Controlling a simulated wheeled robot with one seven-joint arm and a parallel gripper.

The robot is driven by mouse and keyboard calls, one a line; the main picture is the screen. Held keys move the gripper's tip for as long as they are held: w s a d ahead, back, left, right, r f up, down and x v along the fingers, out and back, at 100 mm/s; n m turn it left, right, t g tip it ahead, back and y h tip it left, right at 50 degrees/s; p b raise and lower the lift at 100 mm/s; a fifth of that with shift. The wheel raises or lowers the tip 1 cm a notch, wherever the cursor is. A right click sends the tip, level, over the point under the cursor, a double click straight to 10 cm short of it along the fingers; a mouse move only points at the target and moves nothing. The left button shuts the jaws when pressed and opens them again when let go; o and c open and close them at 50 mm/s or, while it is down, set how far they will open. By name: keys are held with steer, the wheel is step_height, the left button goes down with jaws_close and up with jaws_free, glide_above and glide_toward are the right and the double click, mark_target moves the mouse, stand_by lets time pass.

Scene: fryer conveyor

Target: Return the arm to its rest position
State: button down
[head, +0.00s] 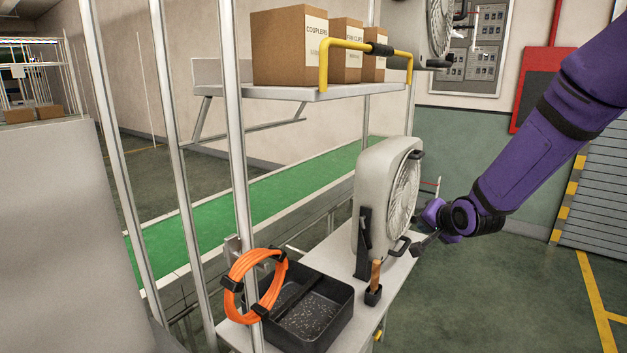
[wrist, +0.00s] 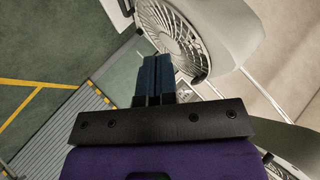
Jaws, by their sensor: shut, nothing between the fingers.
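My purple arm (head: 545,145) reaches in from the upper right in the head view. My gripper (head: 418,247) is at its end, beside the right side of the grey fan unit (head: 372,190) on the cart. I cannot tell whether it touches the fan's lower handle. In the wrist view my gripper (wrist: 154,60) has its two dark blue fingers side by side, shut and empty. The fan unit (wrist: 235,30) fills the upper right there, with its round grille just beyond the fingertips.
The metal cart shelf (head: 395,275) carries the fan, a black tray (head: 340,290) and a small wooden-handled tool (head: 375,275). An orange cable coil (head: 238,285) hangs on a post. Cardboard boxes (head: 285,45) sit on the upper shelf. Open green floor (head: 490,300) lies to the right.

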steer(key=s+d+r+n+g+h, duration=0.2)
steer(key=s+r+n+g+h, duration=0.15)
steer(key=s+r, duration=1.15)
steer(key=s+r+n+g+y, duration=0.1)
steer(key=s+n, duration=0.3)
steer(key=s, duration=1.7)
steer(key=shift+s+d+r+g, duration=0.25)
steer(key=shift+r+g, duration=0.2)
steer(key=shift+g, duration=0.2)
